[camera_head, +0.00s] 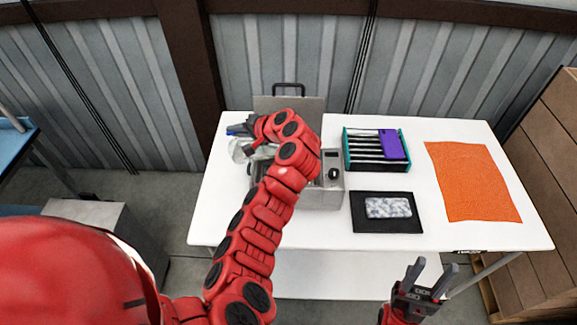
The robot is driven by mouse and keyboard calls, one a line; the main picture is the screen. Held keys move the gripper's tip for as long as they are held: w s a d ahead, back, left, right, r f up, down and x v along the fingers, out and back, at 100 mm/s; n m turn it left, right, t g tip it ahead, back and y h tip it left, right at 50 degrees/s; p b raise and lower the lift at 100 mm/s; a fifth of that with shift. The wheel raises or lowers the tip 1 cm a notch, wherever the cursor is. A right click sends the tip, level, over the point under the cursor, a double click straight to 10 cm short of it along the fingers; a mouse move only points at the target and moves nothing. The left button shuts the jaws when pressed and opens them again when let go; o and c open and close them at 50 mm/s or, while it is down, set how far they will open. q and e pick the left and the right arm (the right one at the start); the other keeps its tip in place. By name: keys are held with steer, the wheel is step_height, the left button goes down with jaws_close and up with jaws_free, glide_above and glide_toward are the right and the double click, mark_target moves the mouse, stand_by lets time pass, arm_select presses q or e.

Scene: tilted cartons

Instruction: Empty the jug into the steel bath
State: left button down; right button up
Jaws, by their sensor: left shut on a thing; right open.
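The steel bath (322,195) stands on the white table with its lid raised behind it. My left arm hides much of it. My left gripper (252,132) is at the bath's back left and shut on the clear jug (239,150). The jug looks tilted, with a blue part near its top; its contents and spout cannot be made out. My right gripper (431,274) is open and empty, in front of the table's front edge.
The white table (440,220) also bears a teal-ended rack (375,165) with a purple item (391,145), a grey speckled pack (388,207) on a black mat (370,226), and an orange cloth (472,182). Cartons (545,150) stand at the right.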

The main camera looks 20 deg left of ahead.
arm_select(q)
steer(key=shift+w+d+r+m+y+b, duration=0.1)
steer(key=shift+d+m+y+b, duration=0.05)
steer(key=shift+d+y+b, duration=0.3)
steer(key=shift+w+d+m+y+b, duration=0.1)
steer(key=shift+d+m+y+b, duration=0.05)
steer(key=shift+d+y+b, duration=0.3)
stand_by(0.8)
steer(key=shift+w+d+y+b, duration=0.15)
steer(key=shift+d+y+b, duration=0.25)
steer(key=shift+d+b, duration=0.5)
steer(key=shift+w+d+y+b, duration=0.15)
steer(key=shift+d+y+b, duration=0.25)
steer(key=shift+d+b, duration=0.45)
stand_by(0.5)
steer(key=shift+w+d+r+m+y+b, duration=0.15)
steer(key=shift+d+r+m+y+b, duration=0.2)
steer(key=shift+d+y+b, duration=0.55)
steer(key=shift+w+d+r+m+y+b, duration=0.1)
steer(key=shift+d+r+m+y+b, duration=0.3)
steer(key=shift+b, duration=0.95)
